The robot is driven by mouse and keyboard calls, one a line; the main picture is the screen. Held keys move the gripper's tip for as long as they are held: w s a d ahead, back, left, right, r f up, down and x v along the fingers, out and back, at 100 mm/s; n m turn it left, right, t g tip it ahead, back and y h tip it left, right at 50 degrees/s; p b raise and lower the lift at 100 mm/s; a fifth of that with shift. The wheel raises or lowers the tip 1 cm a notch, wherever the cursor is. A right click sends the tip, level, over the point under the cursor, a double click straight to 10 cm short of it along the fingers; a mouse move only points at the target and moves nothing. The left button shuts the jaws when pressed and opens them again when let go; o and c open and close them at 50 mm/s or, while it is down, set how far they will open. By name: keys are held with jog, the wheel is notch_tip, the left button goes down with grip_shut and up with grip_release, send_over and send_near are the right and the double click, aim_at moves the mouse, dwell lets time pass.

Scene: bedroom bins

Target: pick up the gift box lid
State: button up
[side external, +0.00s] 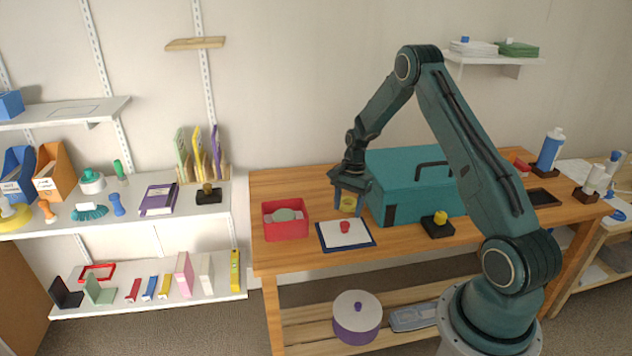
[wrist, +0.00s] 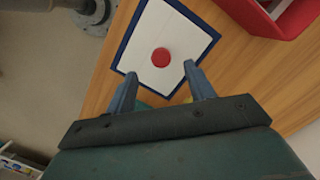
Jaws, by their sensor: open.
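A flat white square with a dark blue border (side external: 332,240) and a red knob (side external: 345,227) lies on the wooden table; it looks like the gift box lid, though I cannot be sure. It also shows in the wrist view (wrist: 178,35), with the red knob (wrist: 161,57) just beyond my fingertips. My gripper (side external: 350,195) points down above the table, behind the square. In the wrist view my gripper (wrist: 160,77) is open with nothing held, apart from the knob. A yellow object (side external: 348,204) shows at the fingers in the side view; its exact position is unclear.
A red bin (side external: 286,231) stands left of the square. A large teal box (side external: 400,160) stands close to the right of my gripper. A yellow knob on a black base (side external: 438,226) is farther right. A purple round box with a white lid (side external: 357,325) is on the lower shelf.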

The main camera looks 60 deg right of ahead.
aim_at(345, 223)
jog(key=shift+a+f, duration=0.2)
jog(key=shift+f, duration=1.1)
jog(key=shift+a+f, duration=0.15)
jog(key=shift+f, duration=1.1)
jog(key=c, duration=1.1)
jog(key=shift+o, duration=0.2)
jog(key=shift+r, duration=0.15)
notch_tip(345, 223, up, 20)
jog(key=shift+w, duration=0.15)
